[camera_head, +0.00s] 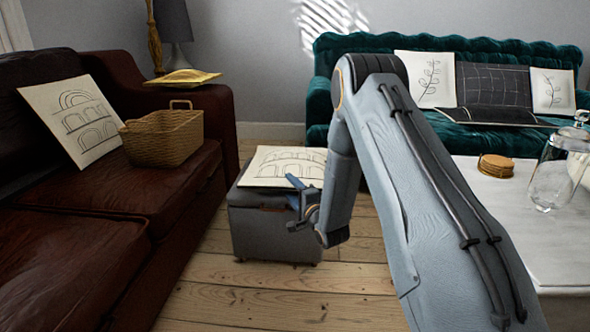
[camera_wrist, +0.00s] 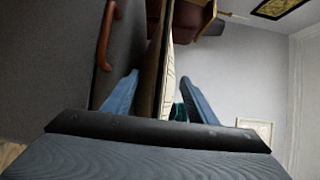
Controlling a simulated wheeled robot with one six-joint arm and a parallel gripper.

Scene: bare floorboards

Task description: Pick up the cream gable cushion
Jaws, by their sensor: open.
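A cream cushion with a dark line drawing of arches (camera_head: 287,167) lies flat on top of a grey ottoman (camera_head: 262,225). My gripper (camera_head: 296,205) is at the ottoman's right front edge, with its blue fingers apart. In the wrist view, my gripper (camera_wrist: 160,88) is open, and the cushion's cream edge (camera_wrist: 167,85) shows between the two fingers. The ottoman's dark side and its brown handle (camera_wrist: 105,40) show at the left there. I cannot tell whether a finger touches the cushion. My arm hides the floor to the right.
A similar arched cushion (camera_head: 72,121) and a wicker basket (camera_head: 163,137) are on the brown sofa (camera_head: 60,240). A teal sofa (camera_head: 330,62) with several cushions stands behind. A pale table (camera_head: 545,235) with a glass jug (camera_head: 550,180) is at right. Floorboards in front are clear.

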